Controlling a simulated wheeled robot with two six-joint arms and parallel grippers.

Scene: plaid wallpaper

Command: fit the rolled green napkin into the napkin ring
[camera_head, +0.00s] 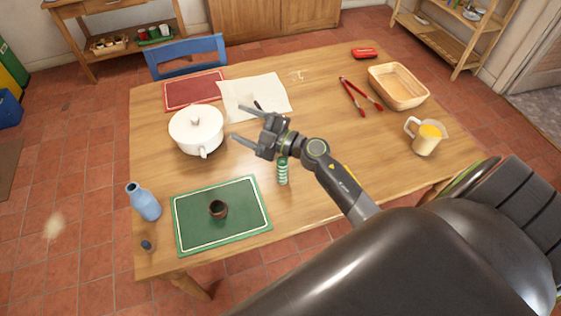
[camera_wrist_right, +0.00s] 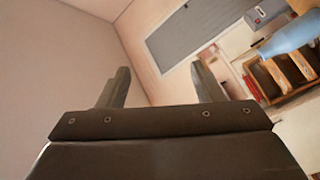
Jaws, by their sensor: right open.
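The rolled green napkin (camera_head: 283,174) has pale stripes and stands upright on the table, just below my right forearm in the head view; its top is partly hidden by the arm. The dark brown napkin ring (camera_head: 218,210) sits on the green placemat (camera_head: 190,235) with its opening facing up. My right gripper (camera_head: 238,122) is open and empty, raised above the table to the right of the white pot. Its two fingers stand wide apart in the right wrist view (camera_wrist_right: 160,80), with nothing between them. My left gripper is not in view.
A white lidded pot (camera_head: 197,131) stands left of the gripper, and a blue bottle (camera_head: 144,203) at the left edge. Cream paper (camera_head: 270,88), red tongs (camera_head: 361,96), a basket (camera_head: 398,88) and a jug (camera_head: 427,140) lie further back or right. Bare table surrounds the napkin.

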